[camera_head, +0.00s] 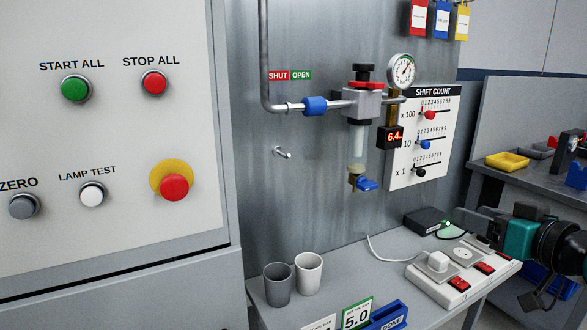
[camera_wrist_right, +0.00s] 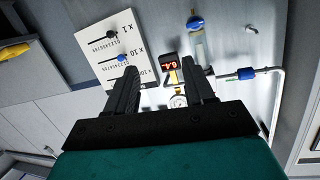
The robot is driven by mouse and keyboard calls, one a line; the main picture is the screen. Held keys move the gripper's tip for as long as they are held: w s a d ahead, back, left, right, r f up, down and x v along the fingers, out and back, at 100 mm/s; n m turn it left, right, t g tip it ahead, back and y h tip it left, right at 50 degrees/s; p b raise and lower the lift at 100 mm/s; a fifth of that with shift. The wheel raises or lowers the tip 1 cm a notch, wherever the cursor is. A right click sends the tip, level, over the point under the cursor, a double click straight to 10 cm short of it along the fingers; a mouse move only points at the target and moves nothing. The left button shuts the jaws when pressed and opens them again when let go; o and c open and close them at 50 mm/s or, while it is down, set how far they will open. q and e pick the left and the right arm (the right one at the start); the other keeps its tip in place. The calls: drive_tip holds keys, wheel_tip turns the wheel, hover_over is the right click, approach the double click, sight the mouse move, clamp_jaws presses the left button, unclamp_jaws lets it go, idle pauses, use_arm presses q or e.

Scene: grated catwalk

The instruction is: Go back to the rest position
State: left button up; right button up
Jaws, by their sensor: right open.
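My right gripper (camera_head: 468,222) comes in from the right edge in the head view, above the right part of the grey bench. Its wrist is teal and black. In the right wrist view its two black fingers stand apart (camera_wrist_right: 163,70), with nothing between them but the distant wall fittings. My left gripper and left arm are not in the head view.
A power strip (camera_head: 462,277) and a black box (camera_head: 426,221) lie near my right gripper on the bench. Two cups (camera_head: 308,274) stand further left. The gauge (camera_head: 401,70) and shift count board (camera_head: 424,136) hang on the wall. A button panel (camera_head: 110,130) fills the left.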

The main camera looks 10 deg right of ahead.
drive_tip(key=s+a+f+g+h, duration=0.1)
drive_tip(key=s+a+f+g, duration=0.2)
drive_tip(key=f, duration=1)
drive_tip(key=s+a+f, duration=0.3)
drive_tip(key=a+f, duration=0.2)
drive_tip(key=f, duration=0.7)
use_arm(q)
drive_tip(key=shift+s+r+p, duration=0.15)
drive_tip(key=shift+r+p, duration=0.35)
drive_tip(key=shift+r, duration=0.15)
use_arm(e)
drive_tip(key=s+a+f+n+g, duration=0.1)
drive_tip(key=s+a+f+n, duration=0.1)
drive_tip(key=s+a+f, duration=0.8)
drive_tip(key=shift+s+a+f+g, duration=0.4)
drive_tip(key=shift+s+a, duration=0.05)
drive_tip(key=shift+a, duration=0.6)
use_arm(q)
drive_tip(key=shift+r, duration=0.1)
